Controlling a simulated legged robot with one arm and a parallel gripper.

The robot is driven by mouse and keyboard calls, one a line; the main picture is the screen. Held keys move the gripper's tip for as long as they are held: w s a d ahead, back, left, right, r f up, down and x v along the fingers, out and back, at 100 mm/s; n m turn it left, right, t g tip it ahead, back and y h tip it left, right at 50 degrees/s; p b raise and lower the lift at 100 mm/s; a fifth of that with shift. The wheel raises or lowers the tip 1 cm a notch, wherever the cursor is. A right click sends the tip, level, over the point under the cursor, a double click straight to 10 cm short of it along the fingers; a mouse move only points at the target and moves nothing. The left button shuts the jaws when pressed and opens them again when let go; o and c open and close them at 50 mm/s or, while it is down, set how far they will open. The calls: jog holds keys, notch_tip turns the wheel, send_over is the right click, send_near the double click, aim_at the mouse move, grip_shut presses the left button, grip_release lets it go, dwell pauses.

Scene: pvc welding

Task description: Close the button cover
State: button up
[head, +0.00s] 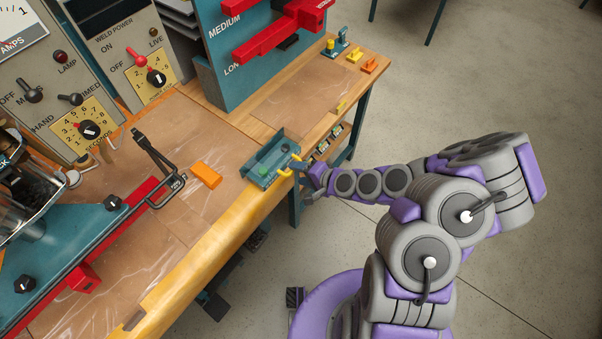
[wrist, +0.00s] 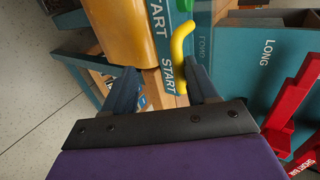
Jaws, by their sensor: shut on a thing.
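The teal button box (head: 259,175) sits at the front edge of the bench, with green buttons (head: 264,169) showing on it. A yellow curved handle (head: 284,172) is on its right side. My gripper (head: 298,166) reaches in from the right and is shut on the handle. In the wrist view, the yellow handle (wrist: 180,44) stands beside the right finger, with teal surfaces marked START around it. My gripper (wrist: 165,88) has its fingers apart there; the exact contact is not clear. The cover's angle is hard to tell.
An orange block (head: 206,175) lies left of the box. A teal rack with red bars (head: 262,45) stands behind it. A black clamp handle (head: 160,170) and a welding machine are further left. Small yellow and orange pieces (head: 369,66) lie at the bench's far end.

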jog(key=shift+d+p, duration=0.2)
jog(key=shift+p, duration=0.15)
jog(key=p+v, duration=1.5)
jog(key=v, duration=0.2)
jog(key=shift+p, duration=0.4)
jog(key=shift+s+a, duration=0.1)
jog(key=shift+a, duration=0.05)
jog(key=shift+d, duration=0.3)
